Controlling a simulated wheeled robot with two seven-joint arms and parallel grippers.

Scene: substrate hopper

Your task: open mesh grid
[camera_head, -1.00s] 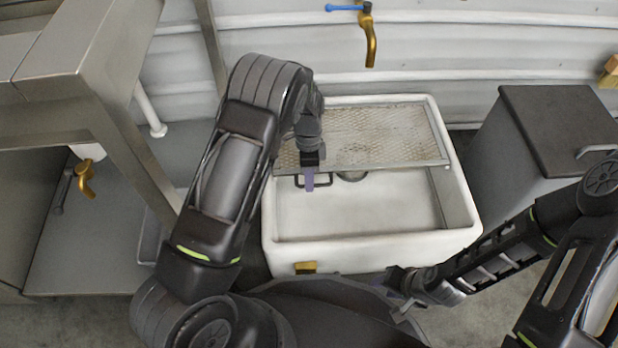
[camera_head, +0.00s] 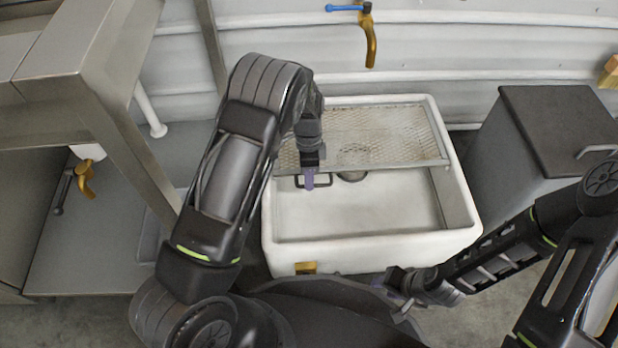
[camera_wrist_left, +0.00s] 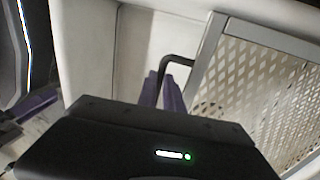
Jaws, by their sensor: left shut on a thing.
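The mesh grid (camera_head: 385,138) is a metal-framed lattice lying over the back part of the white basin (camera_head: 375,245). The front part of the basin is uncovered. A dark handle (camera_head: 326,181) sticks out from the grid's front edge, near its left end. My left gripper (camera_head: 309,182), with purple fingers, is shut on this handle. In the left wrist view the fingers (camera_wrist_left: 168,95) close on the dark handle (camera_wrist_left: 180,60) beside the grid (camera_wrist_left: 255,95). My right gripper (camera_head: 398,296) is low at the basin's front right, apart from the grid; its jaws are not clear.
A grey bin with a dark lid (camera_head: 560,115) stands right of the basin. A metal table (camera_head: 110,110) stands at the left. A brass tap with a blue lever (camera_head: 369,38) is on the wall behind. The basin's front interior is clear.

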